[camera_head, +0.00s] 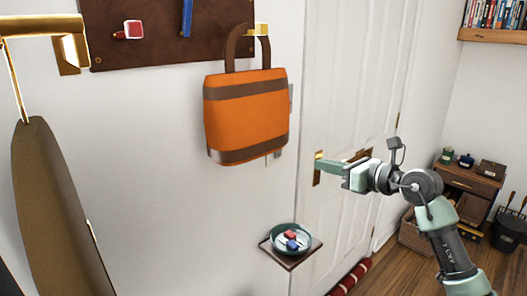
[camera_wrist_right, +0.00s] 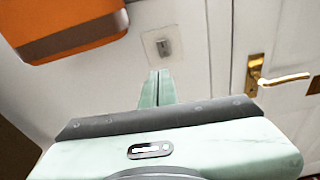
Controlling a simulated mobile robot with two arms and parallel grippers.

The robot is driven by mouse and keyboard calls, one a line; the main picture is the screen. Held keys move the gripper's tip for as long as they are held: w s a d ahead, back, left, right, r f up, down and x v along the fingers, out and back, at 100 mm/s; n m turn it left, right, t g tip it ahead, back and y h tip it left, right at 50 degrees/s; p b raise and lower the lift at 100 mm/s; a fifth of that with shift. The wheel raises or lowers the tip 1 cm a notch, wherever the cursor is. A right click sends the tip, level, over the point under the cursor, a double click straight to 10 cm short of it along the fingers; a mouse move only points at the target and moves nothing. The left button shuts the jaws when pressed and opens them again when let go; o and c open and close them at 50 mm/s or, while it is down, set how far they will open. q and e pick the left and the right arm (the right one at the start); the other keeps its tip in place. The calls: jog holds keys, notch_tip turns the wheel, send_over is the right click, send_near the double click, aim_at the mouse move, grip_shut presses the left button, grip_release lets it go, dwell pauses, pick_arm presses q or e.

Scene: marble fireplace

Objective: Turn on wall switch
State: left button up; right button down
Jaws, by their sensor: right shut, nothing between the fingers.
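The wall switch (camera_wrist_right: 163,46) is a pale square plate with a small grey rocker, on the white wall in the right wrist view. It sits just right of the orange bag (camera_wrist_right: 70,25). In the head view the bag (camera_head: 246,110) hangs in front of that part of the wall, and only pale plate edges show beside and below it. My right gripper (camera_head: 347,174) is shut and empty, in front of the door by its handle in the head view. In the right wrist view its closed fingertips (camera_wrist_right: 156,76) point up, just below the switch. My left gripper is out of view.
The white door (camera_head: 345,75) has a brass handle (camera_wrist_right: 285,80), right of the fingertips in the wrist view. A small shelf (camera_head: 290,262) with a dish (camera_head: 290,239) juts out below the bag. A brown board (camera_head: 165,45) with hooks is above left.

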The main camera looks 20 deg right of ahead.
jog(key=shift+s+r+n, duration=0.1)
jog(key=shift+r+n, duration=0.2)
jog(key=shift+r, duration=0.35)
jog(key=p, duration=0.5)
send_near(279, 152)
jog(key=r+x, duration=0.1)
jog(key=x, duration=0.5)
jog(key=shift+a+r, duration=0.3)
